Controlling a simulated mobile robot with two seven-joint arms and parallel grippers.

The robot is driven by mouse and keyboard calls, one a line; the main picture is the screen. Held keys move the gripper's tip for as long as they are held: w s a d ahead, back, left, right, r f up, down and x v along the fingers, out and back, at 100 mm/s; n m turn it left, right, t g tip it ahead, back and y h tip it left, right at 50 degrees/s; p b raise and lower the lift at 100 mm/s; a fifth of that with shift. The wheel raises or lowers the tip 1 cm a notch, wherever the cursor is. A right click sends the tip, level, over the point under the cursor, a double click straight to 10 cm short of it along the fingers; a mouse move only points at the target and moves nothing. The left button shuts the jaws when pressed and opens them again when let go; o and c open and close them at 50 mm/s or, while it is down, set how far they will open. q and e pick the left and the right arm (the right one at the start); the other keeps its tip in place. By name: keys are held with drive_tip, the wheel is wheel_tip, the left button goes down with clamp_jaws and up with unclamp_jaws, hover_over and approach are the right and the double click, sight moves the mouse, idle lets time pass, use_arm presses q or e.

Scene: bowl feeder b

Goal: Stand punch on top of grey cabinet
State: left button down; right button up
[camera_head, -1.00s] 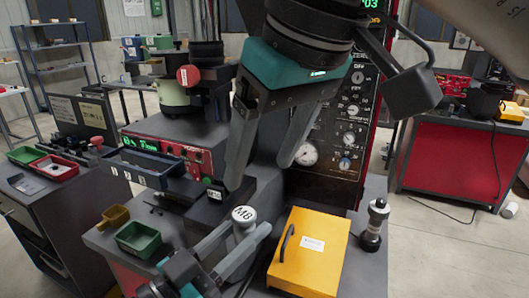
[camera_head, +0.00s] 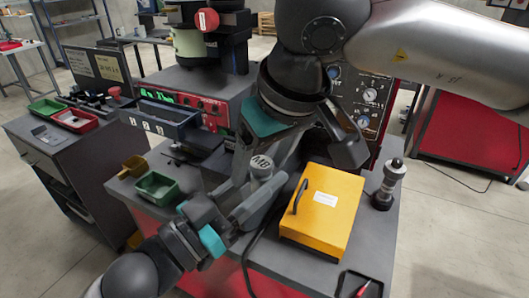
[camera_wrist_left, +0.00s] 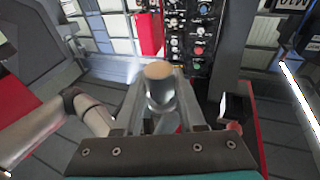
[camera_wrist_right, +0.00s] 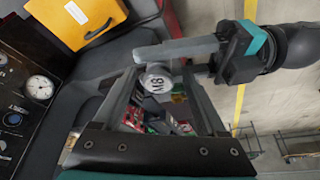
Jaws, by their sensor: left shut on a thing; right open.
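The punch (camera_head: 262,165) is a grey metal cylinder with "M8" on its top face. My left gripper (camera_head: 258,192) is shut on it from the side and holds it roughly upright above the bench. The punch also shows between the fingers in the left wrist view (camera_wrist_left: 160,90). My right gripper (camera_wrist_right: 157,75) is open above the punch, whose "M8" face (camera_wrist_right: 155,84) appears between its fingers in the right wrist view. I cannot tell whether they touch it. The grey cabinet (camera_head: 45,155) with drawers stands at the left in the head view.
On the cabinet are a green tray (camera_head: 46,109), a red tray (camera_head: 76,120) and a sign. The bench carries a yellow box (camera_head: 325,212), a green bin (camera_head: 157,188) and a dark cylindrical tool (camera_head: 388,185). A dial panel (camera_head: 360,105) stands behind.

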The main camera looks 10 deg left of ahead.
use_arm(q)
drive_tip(key=shift+r, duration=0.1)
use_arm(e)
drive_tip(key=shift+s+a, duration=0.1)
clamp_jaws()
idle(0.4)
use_arm(q)
drive_tip(key=c, duration=0.9)
unclamp_jaws()
drive_tip(key=o, duration=0.5)
drive_tip(key=shift+s, duration=0.1)
